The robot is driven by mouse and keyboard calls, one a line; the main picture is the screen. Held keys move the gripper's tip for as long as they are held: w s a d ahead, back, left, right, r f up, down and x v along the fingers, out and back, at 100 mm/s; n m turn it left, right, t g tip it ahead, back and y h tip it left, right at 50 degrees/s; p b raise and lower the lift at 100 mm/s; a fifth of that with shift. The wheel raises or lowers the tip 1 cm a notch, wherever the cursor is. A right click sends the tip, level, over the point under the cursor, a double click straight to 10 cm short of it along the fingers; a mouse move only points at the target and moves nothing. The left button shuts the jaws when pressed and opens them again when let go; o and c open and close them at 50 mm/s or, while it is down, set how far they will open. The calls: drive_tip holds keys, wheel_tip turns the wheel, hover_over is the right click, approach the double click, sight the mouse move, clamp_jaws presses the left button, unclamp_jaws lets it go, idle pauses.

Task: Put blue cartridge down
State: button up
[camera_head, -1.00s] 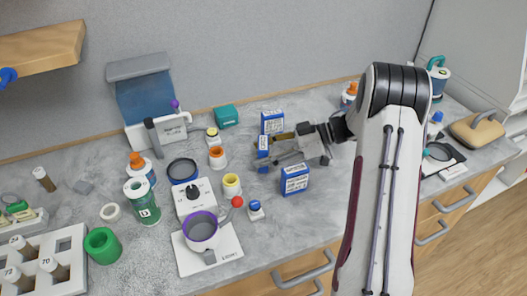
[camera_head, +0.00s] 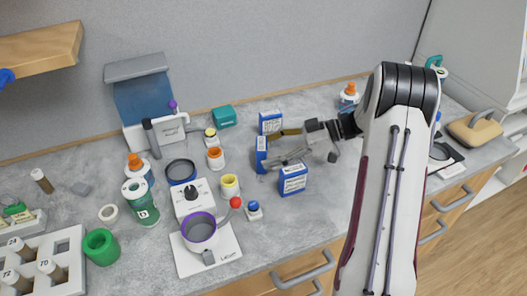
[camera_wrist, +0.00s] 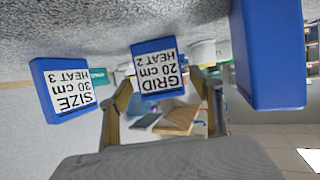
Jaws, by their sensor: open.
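Three blue cartridges with white labels stand upright on the grey bench. One (camera_head: 262,155) is straight ahead of my gripper (camera_head: 277,149); in the wrist view this cartridge (camera_wrist: 158,68) reads "GRID 20 cm HEAT 2", upside down. Another cartridge (camera_head: 270,123) stands behind it, reading "SIZE 30 cm HEAT 3" in the wrist view (camera_wrist: 65,88). The third cartridge (camera_head: 293,179) stands nearer the bench front and looms large at the right of the wrist view (camera_wrist: 268,55). My gripper's fingers (camera_wrist: 165,105) are spread, with the GRID cartridge beyond them. Exact contact at the tips is unclear.
A magnet-stirrer-like device with a purple-rimmed cup (camera_head: 200,228), a yellow-topped jar (camera_head: 230,186) and a blue-capped vial (camera_head: 254,210) stand left of the cartridges. A teal box (camera_head: 224,116) is behind. The bench right of the front cartridge is clear.

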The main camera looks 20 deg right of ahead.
drive_tip(key=v, duration=0.9)
idle(0.5)
